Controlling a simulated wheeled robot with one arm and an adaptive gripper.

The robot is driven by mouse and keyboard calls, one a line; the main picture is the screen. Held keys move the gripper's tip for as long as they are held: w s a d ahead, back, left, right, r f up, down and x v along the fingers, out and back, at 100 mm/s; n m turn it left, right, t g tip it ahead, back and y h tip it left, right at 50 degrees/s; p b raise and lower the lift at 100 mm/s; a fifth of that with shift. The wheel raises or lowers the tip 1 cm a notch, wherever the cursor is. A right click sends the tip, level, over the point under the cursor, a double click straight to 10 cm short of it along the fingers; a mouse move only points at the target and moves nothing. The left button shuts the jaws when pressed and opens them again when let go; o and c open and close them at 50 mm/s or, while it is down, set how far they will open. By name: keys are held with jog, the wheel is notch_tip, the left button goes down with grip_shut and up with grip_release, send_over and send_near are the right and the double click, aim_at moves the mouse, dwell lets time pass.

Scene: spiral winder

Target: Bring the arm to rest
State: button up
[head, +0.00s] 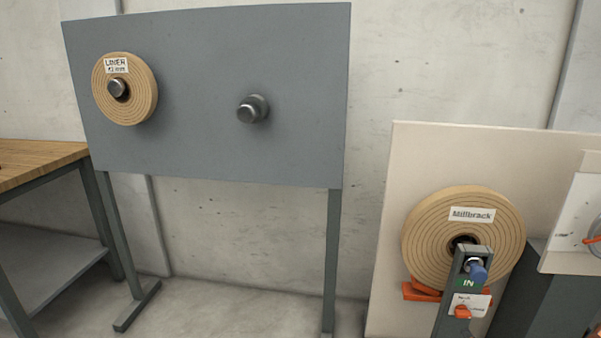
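My arm and my gripper are not in the head view. A grey panel (200,80) on a stand carries two pegs. A tan roll labelled "LINER" (143,95) hangs on the left peg (118,89). The right peg (252,109) is bare. A larger tan roll labelled "Millbrack" (425,240) sits at the winder on the right, in front of a cream panel (400,170). A grey post marked "IN" (456,295) with a blue-tipped part (478,272) stands in front of this roll and hides part of it.
A wooden-topped workbench (40,163) with a lower shelf (60,270) stands at the left edge. An orange piece (418,292) shows under the Millbrack roll. The stand's legs and feet (138,305) reach the floor. Bare floor (240,305) lies between them.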

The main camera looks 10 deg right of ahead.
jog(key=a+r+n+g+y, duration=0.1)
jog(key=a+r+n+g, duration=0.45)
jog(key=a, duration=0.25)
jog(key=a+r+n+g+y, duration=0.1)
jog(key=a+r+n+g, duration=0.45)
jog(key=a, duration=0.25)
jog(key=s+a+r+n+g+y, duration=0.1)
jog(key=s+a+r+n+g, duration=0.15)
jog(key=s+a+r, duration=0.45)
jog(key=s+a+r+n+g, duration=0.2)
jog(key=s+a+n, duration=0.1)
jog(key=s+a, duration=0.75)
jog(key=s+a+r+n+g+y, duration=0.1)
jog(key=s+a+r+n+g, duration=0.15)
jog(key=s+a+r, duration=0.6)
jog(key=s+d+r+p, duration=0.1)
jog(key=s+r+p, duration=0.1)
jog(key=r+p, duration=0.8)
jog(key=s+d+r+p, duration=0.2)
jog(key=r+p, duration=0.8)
jog(key=p, duration=0.3)
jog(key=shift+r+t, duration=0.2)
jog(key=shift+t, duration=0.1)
